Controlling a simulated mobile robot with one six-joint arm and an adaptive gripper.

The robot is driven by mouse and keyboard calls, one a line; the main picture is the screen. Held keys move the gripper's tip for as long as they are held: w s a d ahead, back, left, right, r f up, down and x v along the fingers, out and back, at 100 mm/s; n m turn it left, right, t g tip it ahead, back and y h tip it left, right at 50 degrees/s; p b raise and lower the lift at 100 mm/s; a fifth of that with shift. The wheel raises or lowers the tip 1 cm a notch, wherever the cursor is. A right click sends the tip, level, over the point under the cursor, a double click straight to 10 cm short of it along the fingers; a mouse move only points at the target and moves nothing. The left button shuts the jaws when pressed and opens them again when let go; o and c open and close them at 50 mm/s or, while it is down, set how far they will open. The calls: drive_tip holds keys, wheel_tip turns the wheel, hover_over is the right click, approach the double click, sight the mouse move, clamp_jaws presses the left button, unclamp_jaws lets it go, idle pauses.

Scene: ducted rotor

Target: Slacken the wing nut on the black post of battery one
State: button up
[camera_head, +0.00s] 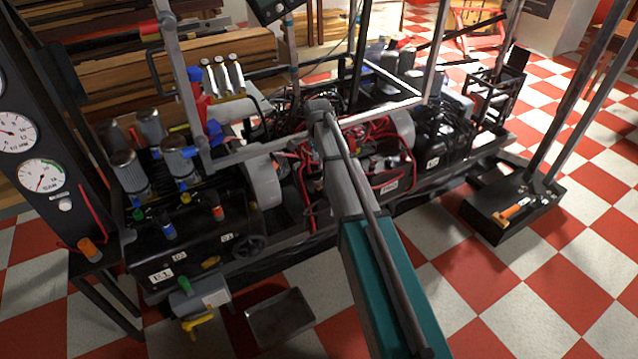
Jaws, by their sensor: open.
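My arm reaches from the bottom of the head view up to the middle of the machine, and its far joint is near the red cables (385,140). My gripper is not visible; the arm hides whatever is beyond that joint. I cannot make out the wing nut or the black post. A dark boxy unit (445,135) with a small white label stands right of the cables; I cannot tell if it is battery one. Another white label (390,186) sits low on the machine's front, its text too small to read surely.
A black cabinet (190,240) with labels and coloured knobs stands left, beside a gauge panel (35,140). A pale metal frame rail (385,112) crosses the machine. A metal tray (280,318) lies on the floor. A black box (512,208) bears an orange-handled tool (515,209). Checkered floor is clear at lower right.

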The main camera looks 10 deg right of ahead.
sight(318, 183)
drive_tip(key=shift+f+b, duration=3.9)
drive_tip(key=shift+f, duration=0.3)
clamp_jaws()
